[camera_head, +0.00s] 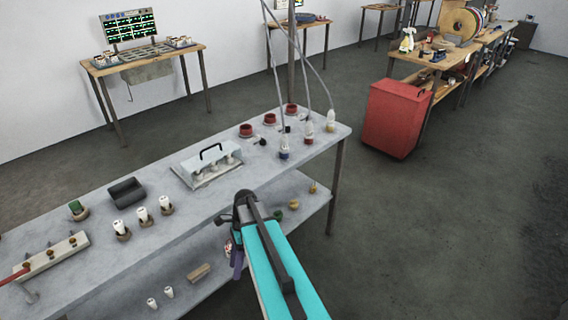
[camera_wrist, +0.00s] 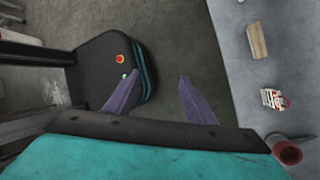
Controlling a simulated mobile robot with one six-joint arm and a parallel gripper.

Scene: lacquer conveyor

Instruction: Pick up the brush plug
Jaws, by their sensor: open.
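I cannot tell for sure which thing is the brush plug. Several small white cylinders stand in round brown holders on the grey bench, one of them the middle white cylinder (camera_head: 143,215). A green piece (camera_head: 76,208) sits in a similar holder further left. My gripper (camera_wrist: 160,78) is open and empty, with its two purple fingers apart over bare floor beside the bench. In the head view it is at the bench's front edge, partly hidden by my teal arm.
The grey bench (camera_head: 95,251) carries a clear-covered box (camera_head: 210,165), a black tray (camera_head: 126,192), red dishes (camera_head: 246,130) and hanging hoses. Its lower shelf holds a wooden block (camera_head: 199,272). The wrist view shows a dark red cup (camera_wrist: 288,152). A red cabinet (camera_head: 396,118) stands right; the floor between is free.

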